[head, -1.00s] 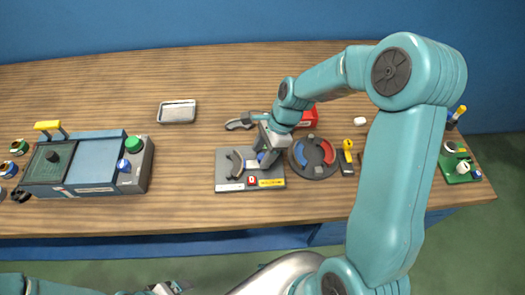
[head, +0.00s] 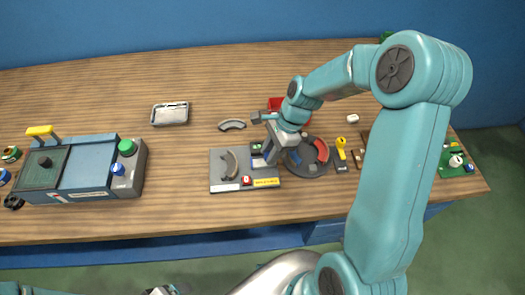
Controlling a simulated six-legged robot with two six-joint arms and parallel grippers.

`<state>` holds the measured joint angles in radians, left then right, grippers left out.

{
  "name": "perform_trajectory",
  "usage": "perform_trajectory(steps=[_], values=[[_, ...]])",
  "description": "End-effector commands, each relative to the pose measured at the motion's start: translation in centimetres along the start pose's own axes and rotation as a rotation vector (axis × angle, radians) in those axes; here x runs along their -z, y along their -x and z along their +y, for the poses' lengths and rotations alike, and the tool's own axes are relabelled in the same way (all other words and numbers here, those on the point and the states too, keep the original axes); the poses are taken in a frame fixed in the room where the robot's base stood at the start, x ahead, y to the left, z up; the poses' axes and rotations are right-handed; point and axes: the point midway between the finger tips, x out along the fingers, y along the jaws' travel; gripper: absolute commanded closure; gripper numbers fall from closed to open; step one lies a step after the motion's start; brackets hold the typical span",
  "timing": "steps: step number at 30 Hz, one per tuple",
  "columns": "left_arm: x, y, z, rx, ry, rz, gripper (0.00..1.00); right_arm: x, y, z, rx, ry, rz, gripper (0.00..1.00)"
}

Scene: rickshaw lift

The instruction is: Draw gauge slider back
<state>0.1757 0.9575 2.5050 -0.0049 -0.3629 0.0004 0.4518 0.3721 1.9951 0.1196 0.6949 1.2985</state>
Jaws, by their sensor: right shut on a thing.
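A small green and white part of the plate shows just left of the fingers. My left gripper (head: 165,290) is cut off at the bottom edge, and its jaws are unclear.
A round dark dial (head: 313,168) with red and blue segments lies close right of my right gripper. A blue-grey machine (head: 88,177) stands at left.

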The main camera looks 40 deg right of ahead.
Motion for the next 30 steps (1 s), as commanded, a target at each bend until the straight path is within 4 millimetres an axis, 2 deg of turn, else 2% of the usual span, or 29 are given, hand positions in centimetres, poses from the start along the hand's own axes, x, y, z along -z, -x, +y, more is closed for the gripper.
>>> perform_trajectory(steps=[6,7,9,17,20,23,30], values=[[0.0,0.1,0.0,0.000,0.000,0.000,0.16,0.3,0.3,-0.1,0.006,0.000,0.007,1.00],[0.0,0.1,0.0,0.000,0.000,0.000,0.16,0.3,0.3,-0.1,0.007,0.000,0.007,0.62],[0.0,0.1,0.0,0.000,0.000,0.000,0.16,0.3,0.3,-0.1,0.006,0.000,0.007,0.46],[0.0,0.0,0.0,0.000,0.000,0.000,0.16,0.2,0.2,-0.1,0.004,0.000,0.005,0.46],[0.0,0.0,0.0,0.000,0.000,0.000,0.16,0.2,0.8,-0.1,0.006,0.000,0.005,0.46],[0.0,-0.1,0.0,0.000,0.000,0.000,0.16,0.2,2.3,-0.2,0.009,0.001,0.006,0.46],[0.0,-0.2,-0.1,0.000,0.000,0.000,0.16,0.3,8.6,-0.1,0.012,0.000,0.007,0.46]])
